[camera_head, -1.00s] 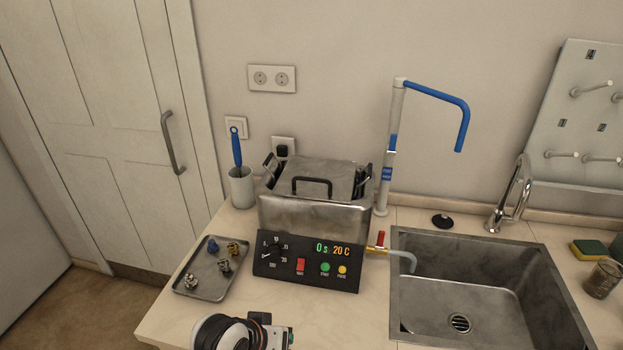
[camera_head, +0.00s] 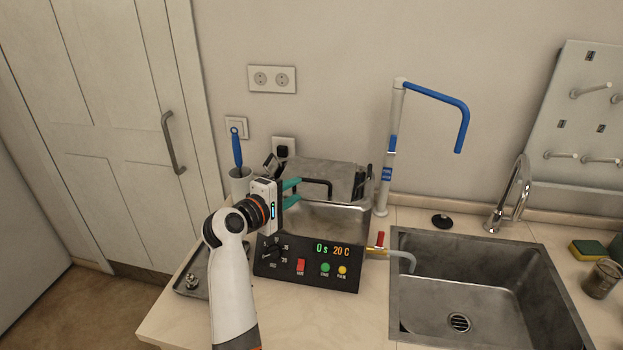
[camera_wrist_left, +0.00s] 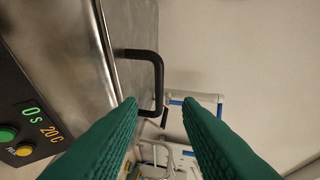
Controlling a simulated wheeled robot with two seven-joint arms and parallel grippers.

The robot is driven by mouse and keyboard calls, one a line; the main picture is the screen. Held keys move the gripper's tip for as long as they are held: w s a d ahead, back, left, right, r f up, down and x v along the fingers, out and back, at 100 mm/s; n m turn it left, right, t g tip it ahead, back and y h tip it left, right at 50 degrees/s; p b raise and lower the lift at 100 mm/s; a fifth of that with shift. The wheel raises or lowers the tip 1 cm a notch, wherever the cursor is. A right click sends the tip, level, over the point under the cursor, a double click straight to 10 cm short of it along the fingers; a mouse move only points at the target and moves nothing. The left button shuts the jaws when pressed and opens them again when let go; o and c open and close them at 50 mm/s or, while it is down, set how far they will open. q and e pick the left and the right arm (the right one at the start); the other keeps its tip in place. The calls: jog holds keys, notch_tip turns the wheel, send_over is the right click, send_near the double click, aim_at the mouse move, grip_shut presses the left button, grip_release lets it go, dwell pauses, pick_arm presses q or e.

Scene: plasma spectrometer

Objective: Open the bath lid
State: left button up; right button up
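The bath (camera_head: 325,217) is a grey metal tank with a dark control panel in front. Its metal lid (camera_head: 345,171) lies closed on top and carries a black bar handle (camera_head: 329,184). My left gripper (camera_head: 299,191) is over the left part of the bath, its two teal fingers apart and pointing at the handle. In the left wrist view the handle (camera_wrist_left: 157,72) shows ahead, mostly above the gap between the open fingertips (camera_wrist_left: 160,104). Nothing is between the fingers, and I cannot tell whether they touch the handle. My right gripper is not in view.
The control panel (camera_head: 310,262) reads 0 s and 20 C. A tray (camera_head: 190,273) is partly behind my left arm. A cup with a blue-handled brush (camera_head: 237,150) stands behind. A pipe with a blue bent arm (camera_head: 397,120) and a sink (camera_head: 480,290) are to the right.

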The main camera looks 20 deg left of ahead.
aim_at(312, 181)
pick_arm(q)
jog(key=p+x, duration=0.1)
jog(key=x, duration=0.7)
jog(key=shift+w+f, duration=0.1)
jog(key=shift+w, duration=0.05)
grip_shut()
